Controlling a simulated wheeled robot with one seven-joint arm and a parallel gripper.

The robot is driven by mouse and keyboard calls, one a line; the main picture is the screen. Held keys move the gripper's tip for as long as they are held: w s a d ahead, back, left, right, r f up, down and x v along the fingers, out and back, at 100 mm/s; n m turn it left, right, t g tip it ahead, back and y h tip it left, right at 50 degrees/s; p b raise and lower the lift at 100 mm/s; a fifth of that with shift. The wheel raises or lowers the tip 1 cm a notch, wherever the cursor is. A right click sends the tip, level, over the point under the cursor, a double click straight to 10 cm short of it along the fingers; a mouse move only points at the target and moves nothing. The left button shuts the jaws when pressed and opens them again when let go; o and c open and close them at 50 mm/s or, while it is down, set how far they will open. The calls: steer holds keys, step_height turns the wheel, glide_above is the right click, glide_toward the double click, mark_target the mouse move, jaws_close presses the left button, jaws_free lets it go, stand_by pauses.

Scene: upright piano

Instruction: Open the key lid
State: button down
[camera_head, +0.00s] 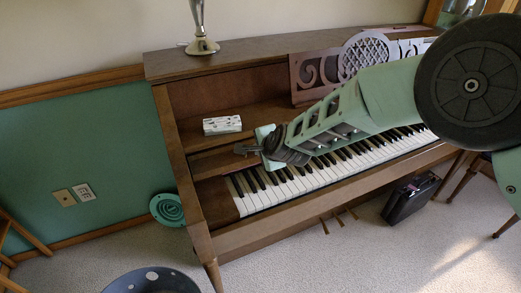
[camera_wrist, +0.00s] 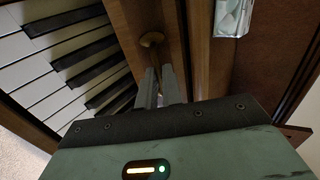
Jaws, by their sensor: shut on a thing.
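The piano (camera_head: 180,150) stands against the wall, with its white and black keys (camera_head: 290,186) exposed along the front. The key lid (camera_head: 215,162) shows as a wooden strip behind the keys, at their left end in the head view. My gripper (camera_head: 243,149) is at this strip, with my arm reaching over the keys from the right. In the wrist view, my gripper (camera_wrist: 160,84) has its fingers close together at the lid, just below a brass knob (camera_wrist: 152,39). It is shut on the lid; the exact part between the fingers is hard to see.
A small patterned box (camera_head: 222,125) sits on the ledge behind the lid. A music stand (camera_head: 345,60) and a metal lamp base (camera_head: 202,46) are higher up. A dark case (camera_head: 410,198) stands under the keyboard. Carpet in front is partly clear.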

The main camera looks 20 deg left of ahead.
steer(key=shift+w+r, duration=0.15)
steer(key=shift+r, duration=0.05)
steer(key=c, duration=1.6)
jaws_free()
steer(key=b+v, duration=0.1)
steer(key=v, duration=1.6)
steer(key=shift+s+d, duration=0.2)
steer(key=shift+s, duration=0.1)
